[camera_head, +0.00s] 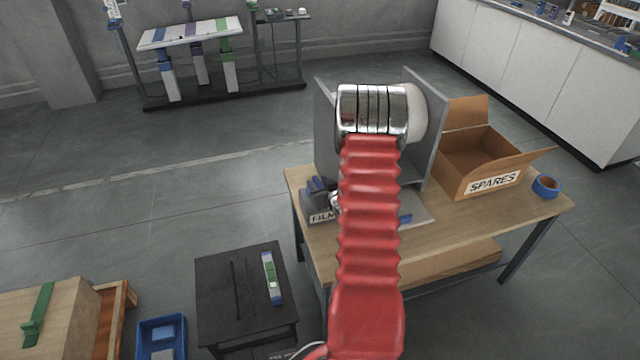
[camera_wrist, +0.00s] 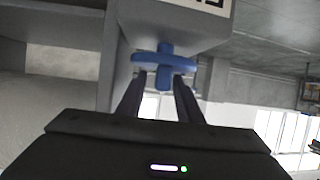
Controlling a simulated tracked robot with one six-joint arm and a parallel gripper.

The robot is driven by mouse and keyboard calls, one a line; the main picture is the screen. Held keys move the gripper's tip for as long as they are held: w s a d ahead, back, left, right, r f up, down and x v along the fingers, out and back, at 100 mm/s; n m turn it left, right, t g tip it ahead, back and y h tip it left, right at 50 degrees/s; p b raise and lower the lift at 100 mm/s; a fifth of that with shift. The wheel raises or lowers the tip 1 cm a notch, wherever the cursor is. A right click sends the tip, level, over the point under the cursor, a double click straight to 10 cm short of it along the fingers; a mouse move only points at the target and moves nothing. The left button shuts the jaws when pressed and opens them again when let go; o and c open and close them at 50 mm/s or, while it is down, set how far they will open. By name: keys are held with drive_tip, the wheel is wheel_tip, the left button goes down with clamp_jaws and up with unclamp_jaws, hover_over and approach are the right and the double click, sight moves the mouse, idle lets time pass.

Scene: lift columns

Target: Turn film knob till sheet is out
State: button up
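The blue cross-shaped film knob (camera_head: 317,185) sits on a grey box labelled FILM (camera_head: 322,218) on the wooden table. In the wrist view the knob (camera_wrist: 165,61) is straight ahead, at the tips of my gripper (camera_wrist: 161,76). My two dark fingers are apart, with one knob bar lying between them and the other crossing beyond the tips. I see slim gaps beside the bar, and firm contact does not show. In the head view my red arm hides most of the gripper. A white roll (camera_head: 417,112) stands between grey side plates. No film sheet is clearly visible.
A cardboard box marked SPARES (camera_head: 480,165) and blue tape (camera_head: 547,186) are on the table's right. A small blue piece (camera_head: 405,219) lies beside my arm. A black stool (camera_head: 240,290) and blue bin (camera_head: 161,338) stand at lower left.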

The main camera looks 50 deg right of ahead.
clamp_jaws()
idle(0.4)
drive_tip(key=shift+n+y, duration=0.5)
drive_tip(key=shift+y, duration=0.1)
drive_tip(key=shift+d, duration=0.1)
unclamp_jaws()
idle(0.3)
drive_tip(key=v, duration=1.3)
drive_tip(key=shift+s, duration=0.4)
